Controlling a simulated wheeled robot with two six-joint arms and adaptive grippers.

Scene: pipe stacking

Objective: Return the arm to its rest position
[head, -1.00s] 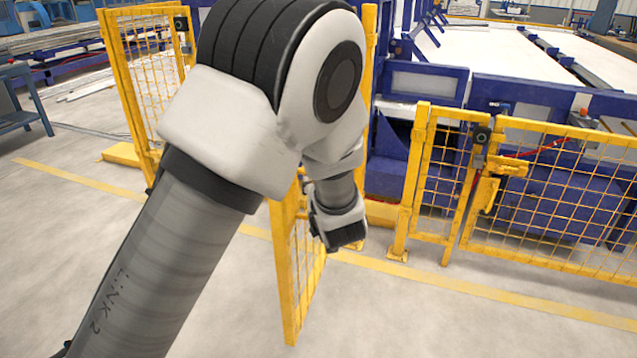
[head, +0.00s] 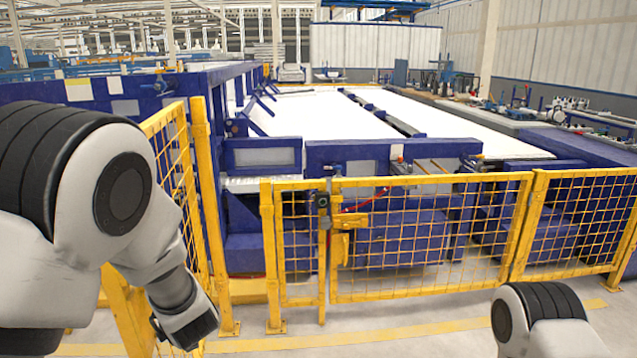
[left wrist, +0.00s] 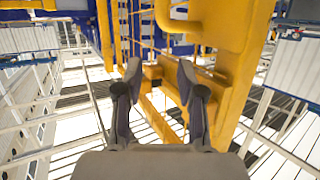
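My left arm (head: 110,215) stands bent at the left edge of the head view, with its grey-and-white wrist (head: 188,318) pointing down in front of the yellow fence. Its fingers cannot be made out in the head view. In the left wrist view my left gripper (left wrist: 160,82) has its two dark fingers apart with nothing held between them. Yellow gate parts lie beyond the fingers; whether they touch, I cannot tell. My right arm (head: 540,318) shows only as a rounded joint at the lower right of the head view. My right gripper is out of view.
A yellow mesh fence (head: 430,240) with a latched gate (head: 341,240) crosses ahead, and a mesh panel (head: 172,165) stands close beside my left arm. Behind it is a blue machine (head: 390,155) with long white beds. The floor (head: 400,345) between my arms is clear.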

